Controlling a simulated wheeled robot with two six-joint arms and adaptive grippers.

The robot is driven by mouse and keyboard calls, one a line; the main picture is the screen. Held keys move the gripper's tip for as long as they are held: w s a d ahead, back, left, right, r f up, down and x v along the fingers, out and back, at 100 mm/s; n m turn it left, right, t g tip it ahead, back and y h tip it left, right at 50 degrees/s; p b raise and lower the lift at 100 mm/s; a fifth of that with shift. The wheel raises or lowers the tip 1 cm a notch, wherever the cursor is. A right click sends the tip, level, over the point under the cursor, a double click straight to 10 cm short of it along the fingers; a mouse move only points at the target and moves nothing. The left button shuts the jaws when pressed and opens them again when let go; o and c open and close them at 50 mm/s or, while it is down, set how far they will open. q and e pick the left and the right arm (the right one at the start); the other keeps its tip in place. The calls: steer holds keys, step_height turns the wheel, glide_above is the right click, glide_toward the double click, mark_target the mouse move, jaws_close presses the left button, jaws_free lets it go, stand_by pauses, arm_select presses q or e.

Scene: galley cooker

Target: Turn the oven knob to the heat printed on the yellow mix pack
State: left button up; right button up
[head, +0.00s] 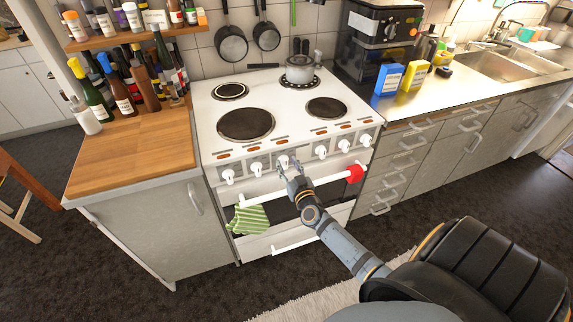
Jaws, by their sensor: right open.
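The white cooker (285,92) has a row of several white knobs along its front panel, including one at the left end (228,177) and one at the right end (366,140). I cannot tell which is the oven knob, and their markings are too small to read. My right gripper (284,166) is open in front of the panel's middle, close to a knob it partly covers; I cannot tell if they touch. The yellow mix pack (413,77) stands upright on the steel counter right of the cooker; its print is not legible. My left gripper is out of view.
A blue pack (388,79) stands beside the yellow one. The oven handle (321,181) runs below the knobs, with a green striped cloth (249,219) and a red item (355,174) on it. A pot (299,70) sits on a back burner. Bottles crowd the left worktop (135,150).

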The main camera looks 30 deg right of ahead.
steer(key=shift+w+d, duration=0.2)
steer(key=shift+w, duration=0.5)
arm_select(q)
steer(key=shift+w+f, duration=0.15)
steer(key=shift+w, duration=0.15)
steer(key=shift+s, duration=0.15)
arm_select(e)
steer(key=shift+r, duration=0.1)
jaws_close()
